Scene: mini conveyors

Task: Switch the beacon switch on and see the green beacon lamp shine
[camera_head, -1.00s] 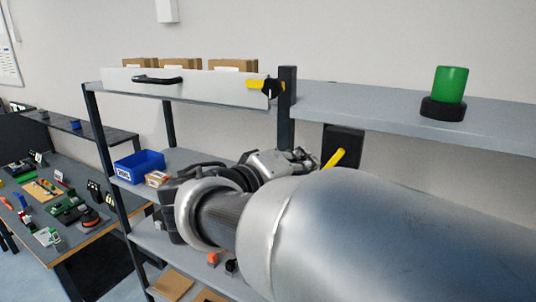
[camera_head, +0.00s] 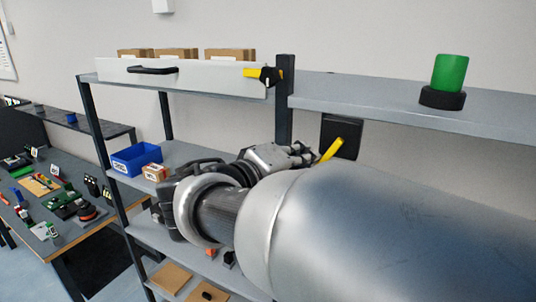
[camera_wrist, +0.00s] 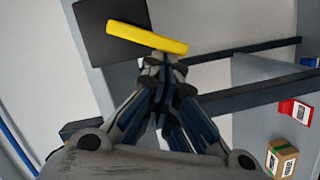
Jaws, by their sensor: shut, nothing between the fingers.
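The green beacon lamp (camera_head: 450,72) is a green cylinder on a black round base, upright on the upper right shelf. It looks dull, with no visible glow. The beacon switch is a black plate (camera_head: 343,130) below that shelf with a yellow lever (camera_head: 331,150), slanting up to the right in the head view. In the wrist view the yellow lever (camera_wrist: 147,37) lies across in front of the black plate (camera_wrist: 105,25). My gripper (camera_wrist: 164,58) is shut and empty, its fingertips close to the lever's right end; I cannot tell whether they touch. My gripper (camera_head: 312,152) is left of the lever in the head view.
A shelf post (camera_head: 284,110) stands just left of the switch. Another yellow-handled black knob (camera_head: 266,75) sits on a white panel (camera_head: 210,78) with cardboard boxes behind. A blue bin (camera_head: 137,161) and small box (camera_head: 155,172) stand on the middle shelf.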

